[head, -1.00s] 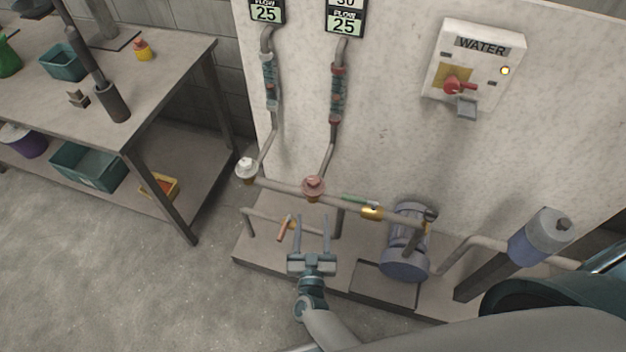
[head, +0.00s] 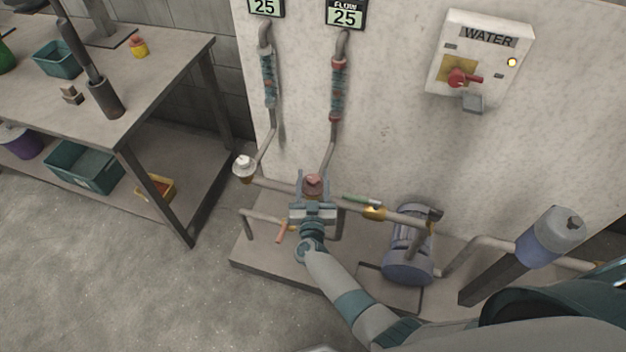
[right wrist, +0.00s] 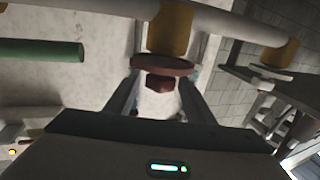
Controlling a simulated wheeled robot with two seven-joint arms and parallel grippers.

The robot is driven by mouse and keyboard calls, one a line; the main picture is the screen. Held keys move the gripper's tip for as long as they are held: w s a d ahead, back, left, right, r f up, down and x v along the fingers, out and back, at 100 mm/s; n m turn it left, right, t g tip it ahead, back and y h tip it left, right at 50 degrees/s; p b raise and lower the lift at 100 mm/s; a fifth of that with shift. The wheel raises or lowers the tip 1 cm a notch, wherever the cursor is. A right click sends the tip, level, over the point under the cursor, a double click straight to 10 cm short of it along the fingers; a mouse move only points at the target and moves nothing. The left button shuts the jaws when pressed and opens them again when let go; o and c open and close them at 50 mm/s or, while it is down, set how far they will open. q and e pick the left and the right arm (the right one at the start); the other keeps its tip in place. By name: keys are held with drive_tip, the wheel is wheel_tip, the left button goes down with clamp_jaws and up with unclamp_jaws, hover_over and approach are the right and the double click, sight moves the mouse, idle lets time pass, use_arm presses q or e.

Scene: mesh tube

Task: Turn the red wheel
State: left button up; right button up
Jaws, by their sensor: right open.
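The red wheel (head: 313,184) sits on the horizontal pipe, below the right-hand riser pipe, in the head view. My right gripper (head: 313,190) is at the wheel, with its fingers on either side of it. In the right wrist view, the red wheel (right wrist: 162,68) with its hub shows between the tips of the open fingers (right wrist: 160,92); I cannot tell whether they touch its rim. A yellow-brown valve body (right wrist: 171,28) joins the wheel to the pipe. My left gripper is not in view.
A white-wheeled valve (head: 244,167) stands to the left on the same pipe. A green-handled lever (head: 361,200) and a pump (head: 408,250) are to the right. An orange handle (head: 282,232) hangs below. A WATER switch box (head: 480,60) is on the wall. A workbench (head: 130,130) stands left.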

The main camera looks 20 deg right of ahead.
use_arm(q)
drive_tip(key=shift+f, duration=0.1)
use_arm(e)
drive_tip(key=shift+w, duration=0.2)
drive_tip(key=c, duration=1.1)
drive_tip(key=shift+o, duration=0.2)
drive_tip(key=shift+d+n+y, duration=0.1)
drive_tip(key=shift+n+y, duration=0.3)
drive_tip(key=shift+y, duration=0.2)
drive_tip(key=shift+n+t+y, duration=0.3)
drive_tip(key=shift+n+y, duration=0.2)
drive_tip(key=shift+y, duration=0.2)
drive_tip(key=n+y, duration=0.2)
drive_tip(key=y, duration=0.1)
drive_tip(key=shift+f+b, duration=0.15)
drive_tip(key=shift+b, duration=0.15)
drive_tip(key=n+y+b, duration=0.2)
drive_tip(key=y, duration=0.1)
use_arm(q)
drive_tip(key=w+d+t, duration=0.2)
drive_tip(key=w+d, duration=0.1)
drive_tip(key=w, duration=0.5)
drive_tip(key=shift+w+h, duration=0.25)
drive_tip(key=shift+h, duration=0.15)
use_arm(e)
drive_tip(key=shift+y, duration=0.3)
